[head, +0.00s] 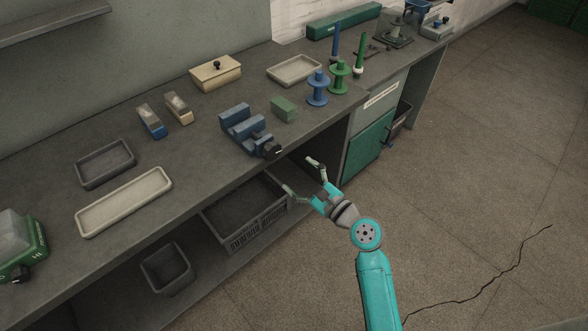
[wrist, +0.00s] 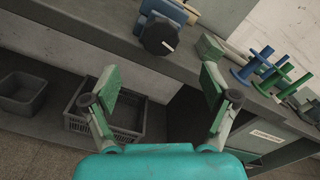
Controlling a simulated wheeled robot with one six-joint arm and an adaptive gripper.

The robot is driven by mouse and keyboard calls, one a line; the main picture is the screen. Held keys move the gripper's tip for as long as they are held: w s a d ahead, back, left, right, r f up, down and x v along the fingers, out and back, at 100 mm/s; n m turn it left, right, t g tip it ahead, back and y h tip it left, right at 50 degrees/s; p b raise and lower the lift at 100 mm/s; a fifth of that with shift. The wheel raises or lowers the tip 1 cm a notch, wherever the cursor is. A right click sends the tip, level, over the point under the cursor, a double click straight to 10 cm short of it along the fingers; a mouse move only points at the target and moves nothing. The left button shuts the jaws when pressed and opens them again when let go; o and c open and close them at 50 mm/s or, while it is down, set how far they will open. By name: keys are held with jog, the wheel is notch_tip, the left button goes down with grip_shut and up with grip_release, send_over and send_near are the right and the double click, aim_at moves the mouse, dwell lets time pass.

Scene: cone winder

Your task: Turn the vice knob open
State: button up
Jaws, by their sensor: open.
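The blue vice (head: 243,129) sits at the front edge of the workbench. Its dark vice knob (head: 271,149) faces outward over the edge, and a pale mark shows on it. In the wrist view the knob (wrist: 160,38) is a black disc at the top, with part of the blue vice (wrist: 172,10) behind it. My gripper (head: 302,176) is open and empty, in front of the bench and apart from the knob. In the wrist view its two fingers (wrist: 157,82) are spread wide, below the knob in the picture.
A green block (head: 284,108), a blue spool (head: 318,88) and a green spool (head: 339,77) stand right of the vice. A dark crate (head: 262,230) sits on the shelf below. A green drawer front (head: 367,148) is to the right. Open floor lies in front.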

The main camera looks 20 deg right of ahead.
aim_at(274, 153)
jog(key=w+a+m, duration=0.1)
jog(key=w, duration=0.2)
jog(key=w+a+m, duration=0.1)
jog(key=w+m, duration=0.1)
jog(key=w, duration=0.2)
jog(key=w+a+m, duration=0.1)
jog(key=w+m, duration=0.1)
jog(key=w, duration=0.2)
jog(key=shift+a+f, duration=0.1)
jog(key=shift+f, duration=0.05)
jog(key=shift+c, duration=0.2)
jog(key=c, duration=1.1)
